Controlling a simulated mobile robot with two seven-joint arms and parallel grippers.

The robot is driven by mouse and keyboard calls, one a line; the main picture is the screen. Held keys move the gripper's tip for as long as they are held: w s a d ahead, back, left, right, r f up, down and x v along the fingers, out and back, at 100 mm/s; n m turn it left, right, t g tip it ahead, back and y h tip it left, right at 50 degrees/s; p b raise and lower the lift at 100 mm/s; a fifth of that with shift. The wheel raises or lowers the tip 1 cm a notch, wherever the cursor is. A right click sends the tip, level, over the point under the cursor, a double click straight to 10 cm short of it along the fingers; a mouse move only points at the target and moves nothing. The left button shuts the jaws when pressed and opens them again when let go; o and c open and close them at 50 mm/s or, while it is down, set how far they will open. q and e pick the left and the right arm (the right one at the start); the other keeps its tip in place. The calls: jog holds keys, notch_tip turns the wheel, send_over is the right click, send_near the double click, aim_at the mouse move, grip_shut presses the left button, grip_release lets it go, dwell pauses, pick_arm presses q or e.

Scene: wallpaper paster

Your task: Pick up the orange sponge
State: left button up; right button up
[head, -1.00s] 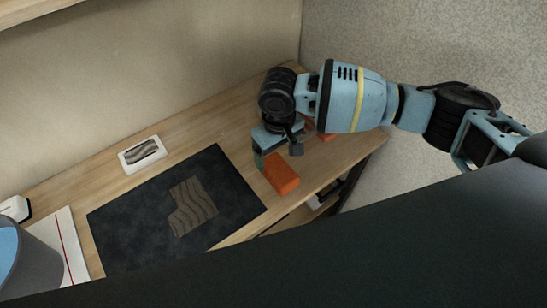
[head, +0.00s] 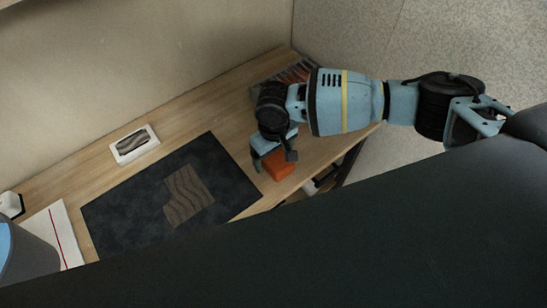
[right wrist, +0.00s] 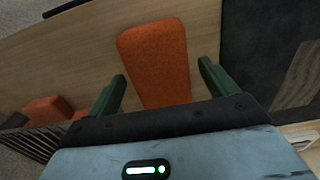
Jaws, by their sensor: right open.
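The orange sponge (head: 282,166) lies on the wooden table, just right of the dark mat, partly hidden by my right gripper (head: 274,161). In the right wrist view the orange sponge (right wrist: 155,60) is a rounded block lying lengthwise ahead of my right gripper (right wrist: 160,78). Its near end reaches between the two green fingers, with a gap on both sides. The gripper is open and holds nothing. My left gripper is not in view.
The dark mat (head: 120,200) carries a wavy-patterned piece (head: 188,195). A white-framed plate (head: 134,144) is behind it. A slatted tray (head: 262,82) stands at the back; other orange pieces (right wrist: 45,108) show in the wrist view. A grey bucket (head: 28,258) is far left.

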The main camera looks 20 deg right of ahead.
aim_at(274, 155)
jog(key=shift+f, duration=0.35)
jog(key=shift+c, duration=0.2)
jog(key=c, duration=1)
jog(key=shift+r, duration=0.15)
